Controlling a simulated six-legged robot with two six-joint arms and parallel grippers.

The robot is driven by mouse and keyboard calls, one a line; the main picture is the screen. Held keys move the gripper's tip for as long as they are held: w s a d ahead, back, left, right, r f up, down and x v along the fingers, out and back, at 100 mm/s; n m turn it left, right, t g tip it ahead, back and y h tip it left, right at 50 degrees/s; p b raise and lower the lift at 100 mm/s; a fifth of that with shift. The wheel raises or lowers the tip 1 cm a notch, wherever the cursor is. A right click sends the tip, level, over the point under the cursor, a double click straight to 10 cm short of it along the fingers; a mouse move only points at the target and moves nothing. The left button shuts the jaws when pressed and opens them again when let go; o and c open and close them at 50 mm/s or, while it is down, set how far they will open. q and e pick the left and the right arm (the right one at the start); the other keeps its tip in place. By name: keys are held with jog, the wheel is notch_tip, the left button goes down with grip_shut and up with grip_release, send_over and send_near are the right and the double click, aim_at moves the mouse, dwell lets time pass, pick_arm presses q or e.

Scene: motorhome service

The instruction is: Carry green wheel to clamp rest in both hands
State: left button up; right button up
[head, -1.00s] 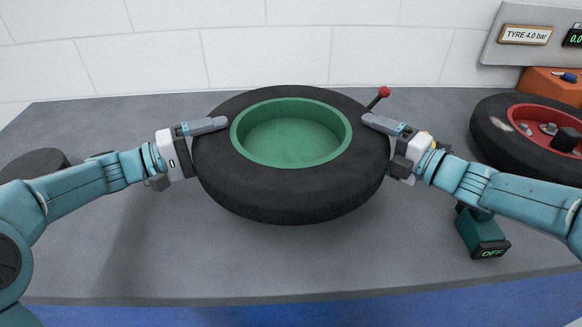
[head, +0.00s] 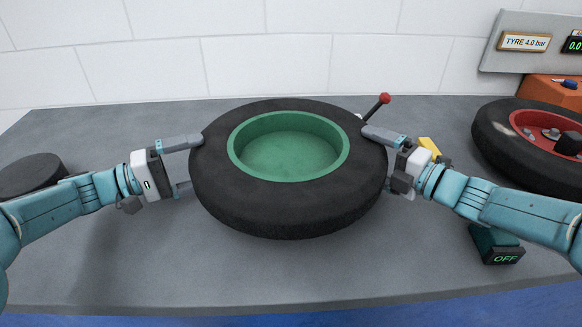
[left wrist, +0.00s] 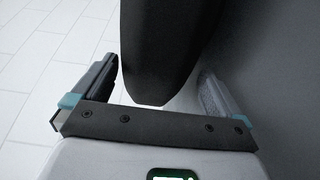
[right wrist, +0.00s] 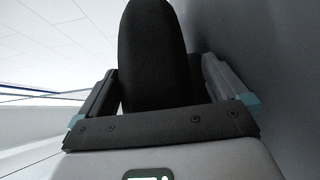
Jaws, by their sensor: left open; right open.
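The green wheel (head: 290,155), a green rim in a black tyre (head: 290,212), lies almost flat above the bench in the middle of the head view. My left gripper (head: 193,164) is open at the tyre's left edge. The left wrist view shows the tyre (left wrist: 157,50) between its spread fingers, with gaps on both sides. My right gripper (head: 380,152) is open around the tyre's right edge; the right wrist view shows the tyre (right wrist: 152,60) between its fingers. A red-knobbed lever (head: 384,98) sticks up behind the wheel. The clamp rest's body is not visible, perhaps hidden beneath the wheel.
A second wheel with a red rim (head: 540,130) lies at the right. A teal device reading OFF (head: 497,246) stands at the front right, below my right arm. A dark round object (head: 30,175) is at the left. The grey bench (head: 280,275) is clear in front.

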pick_arm(q)
jog(key=v, duration=0.7)
jog(key=shift+a, duration=0.1)
pick_arm(e)
jog(key=shift+r, duration=0.1)
pick_arm(q)
jog(key=shift+s+a, duration=0.1)
pick_arm(e)
jog(key=shift+r, duration=0.35)
notch_tip(320, 180, up, 10)
jog(key=shift+f, duration=0.2)
jog(key=shift+c, duration=1.4)
pick_arm(q)
jog(key=shift+r+p, duration=0.6)
jog(key=shift+r, duration=0.1)
pick_arm(e)
jog(key=shift+v, duration=2.5)
